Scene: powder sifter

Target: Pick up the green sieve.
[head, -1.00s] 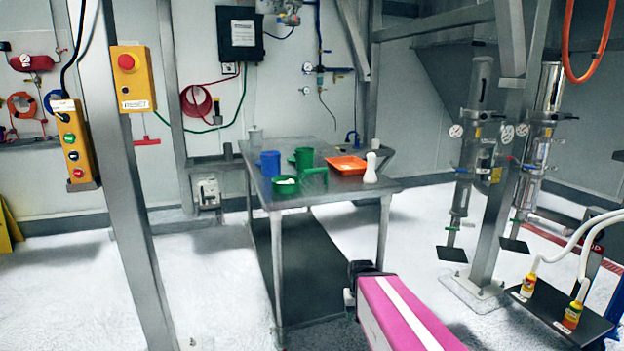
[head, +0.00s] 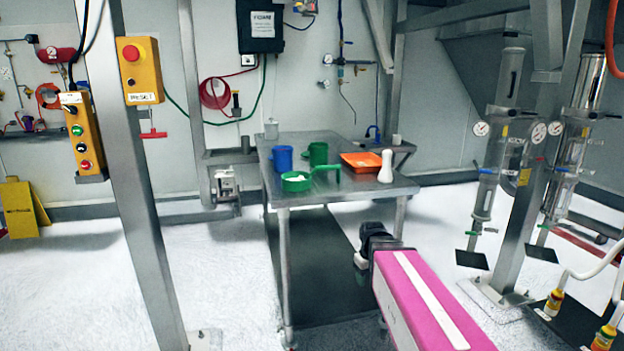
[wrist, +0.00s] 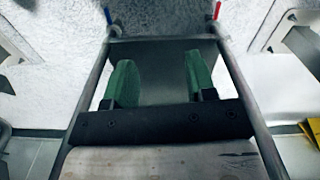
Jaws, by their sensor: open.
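The green sieve (head: 296,183) sits on the near edge of the steel table (head: 360,190) in the head view. It is a shallow round pan with something white inside, and its green handle points right. My gripper shows in the wrist view (wrist: 160,83) as two green fingers, spread apart with nothing between them. In the head view my dark wrist end is below and in front of the table's near right part, apart from the sieve. The fingers cannot be made out there. The sieve is not recognisable in the wrist view.
A blue cup (head: 283,160) and a green cup (head: 318,154) stand behind the sieve. An orange tray (head: 361,161) and a white bottle-shaped object (head: 385,167) are to its right. A steel post (head: 137,190) rises at left. Floor is open between post and table.

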